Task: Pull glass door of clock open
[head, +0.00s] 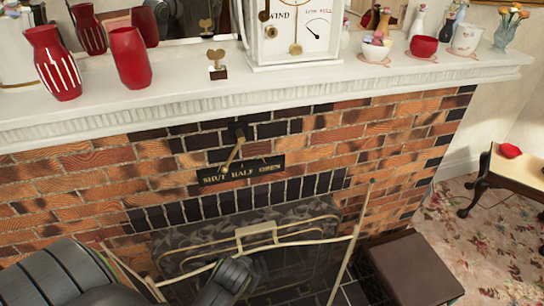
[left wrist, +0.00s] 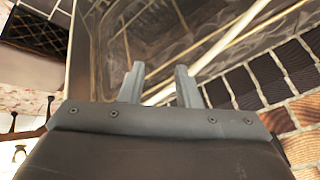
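The white clock (head: 290,40) stands on the mantel at the top middle of the head view. Its front shows a dial, the word WIND and a brass pendulum. Its top is cut off by the picture edge, and I cannot tell how its glass door stands. My left gripper (left wrist: 158,84) shows in the left wrist view with its two fingers apart and nothing between them. It is low by the fireplace, well below the clock. Dark links of my arm show at the bottom left of the head view, without visible fingertips. My right gripper is not in view.
The white mantel (head: 330,75) holds red vases (head: 130,58), a small gold heart ornament (head: 216,65), a red bowl (head: 424,46) and cups. A metal-framed fire screen (head: 256,232) stands before the brick fireplace. A dark box (head: 412,270) and a small table (head: 520,170) are at right.

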